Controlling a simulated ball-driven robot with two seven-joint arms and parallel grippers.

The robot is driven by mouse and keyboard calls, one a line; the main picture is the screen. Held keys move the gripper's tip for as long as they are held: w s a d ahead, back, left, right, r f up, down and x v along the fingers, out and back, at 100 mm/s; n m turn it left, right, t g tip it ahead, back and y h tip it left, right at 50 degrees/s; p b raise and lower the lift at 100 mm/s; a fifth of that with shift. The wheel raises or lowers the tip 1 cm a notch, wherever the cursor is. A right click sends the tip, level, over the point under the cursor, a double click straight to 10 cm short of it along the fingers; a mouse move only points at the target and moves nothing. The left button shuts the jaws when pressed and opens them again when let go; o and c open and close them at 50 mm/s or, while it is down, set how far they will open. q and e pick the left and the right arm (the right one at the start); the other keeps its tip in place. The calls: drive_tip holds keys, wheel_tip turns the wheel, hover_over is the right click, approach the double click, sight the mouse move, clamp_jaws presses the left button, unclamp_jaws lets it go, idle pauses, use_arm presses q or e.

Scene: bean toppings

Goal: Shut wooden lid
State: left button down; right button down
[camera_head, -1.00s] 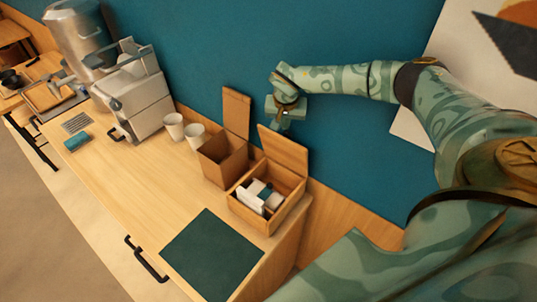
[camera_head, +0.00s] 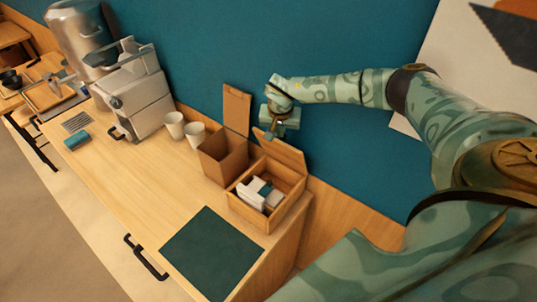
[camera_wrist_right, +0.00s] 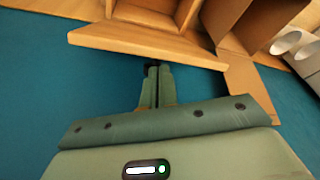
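The box holds white and dark packets (camera_head: 260,192). My right gripper (camera_head: 271,131) is behind the lid, by its upper edge. In the right wrist view its two fingers (camera_wrist_right: 157,72) are together with nothing between them, and their tips are close to the lid (camera_wrist_right: 150,43). I cannot tell for sure whether they touch it. My left gripper is out of view.
Two white cups (camera_head: 184,127) and a coffee machine (camera_head: 135,92) stand farther left. A dark green mat (camera_head: 212,254) lies in front. The blue wall (camera_head: 340,145) is close behind.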

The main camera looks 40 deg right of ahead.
drive_tip(key=shift+s+a+f+p, duration=0.3)
drive_tip(key=shift+s+a+f, duration=0.25)
drive_tip(key=shift+a, duration=0.2)
drive_tip(key=shift+s+a+f+p, duration=0.25)
drive_tip(key=shift+s+a+f, duration=0.2)
drive_tip(key=shift+a+f, duration=0.25)
drive_tip(key=shift+s+a+f+p, duration=0.1)
drive_tip(key=shift+a+f+p, duration=0.15)
drive_tip(key=shift+a, duration=0.4)
drive_tip(key=shift+s+a+f+p, duration=0.2)
drive_tip(key=shift+a+f, duration=0.1)
drive_tip(key=shift+a, duration=0.4)
drive_tip(key=shift+s+a+f+p, duration=0.1)
drive_tip(key=shift+a+f+p, duration=0.15)
drive_tip(key=shift+a, duration=0.4)
drive_tip(key=shift+w, duration=0.1)
wheel_tip(320, 180, up, 10)
drive_tip(key=p, duration=0.9)
hover_over(276, 144)
drive_tip(key=s+a, duration=0.2)
drive_tip(key=a, duration=0.4)
drive_tip(key=shift+d, duration=0.2)
drive_tip(key=shift+w, duration=0.1)
